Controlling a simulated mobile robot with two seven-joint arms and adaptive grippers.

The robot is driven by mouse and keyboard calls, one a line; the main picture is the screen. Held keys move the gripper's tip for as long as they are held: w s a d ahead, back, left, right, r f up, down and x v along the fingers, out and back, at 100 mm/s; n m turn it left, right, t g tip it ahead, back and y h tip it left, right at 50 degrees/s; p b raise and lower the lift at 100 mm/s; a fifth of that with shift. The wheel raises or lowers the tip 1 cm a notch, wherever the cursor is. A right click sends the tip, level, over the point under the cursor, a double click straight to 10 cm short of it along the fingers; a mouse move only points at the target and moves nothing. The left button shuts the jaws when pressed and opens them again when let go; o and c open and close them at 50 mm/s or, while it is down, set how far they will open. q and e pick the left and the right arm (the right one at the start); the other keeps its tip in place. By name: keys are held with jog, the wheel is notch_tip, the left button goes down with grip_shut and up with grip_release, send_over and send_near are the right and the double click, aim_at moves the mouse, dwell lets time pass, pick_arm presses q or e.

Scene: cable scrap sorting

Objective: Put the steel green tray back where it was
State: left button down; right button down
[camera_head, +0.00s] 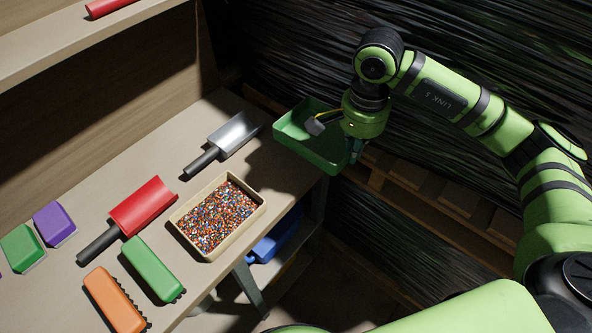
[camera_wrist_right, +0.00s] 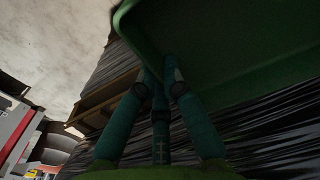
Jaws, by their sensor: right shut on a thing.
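The green tray (camera_head: 308,152) is at the bench's far right corner in the head view. It is shallow, with raised walls, and what shows of its inside is empty. My right gripper (camera_head: 354,152) is at the tray's right side, shut on its edge. In the right wrist view the fingers (camera_wrist_right: 161,80) meet at the wall of the tray (camera_wrist_right: 235,50), which fills the upper right. I cannot tell whether the tray touches the bench or hangs just above it. My wrist hides part of its far right side. My left gripper is not in view.
On the bench (camera_head: 262,183) lie a grey metal scoop (camera_head: 234,133), a red scoop (camera_head: 145,205), a tan tray of coloured granules (camera_head: 186,232), and several brushes and blocks, including a green brush (camera_head: 152,268). A blue bin (camera_head: 275,238) sits below. Dark wrapped stacks stand behind.

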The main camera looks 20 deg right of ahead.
jog(key=p, duration=0.2)
send_over(306, 183)
jog(key=f, duration=0.4)
jog(key=shift+d+f, duration=0.2)
jog(key=shift+f, duration=0.2)
jog(key=shift+a+f, duration=0.2)
notch_tip(306, 183, down, 4)
jog(key=shift+r+p, duration=0.1)
jog(key=shift+p, duration=0.75)
jog(key=shift+f, duration=0.2)
jog(key=shift+w, duration=0.1)
jog(key=shift+f, duration=0.1)
jog(key=shift+f+b, duration=0.1)
jog(key=shift+b, duration=0.2)
jog(key=c, duration=1.4)
grip_release()
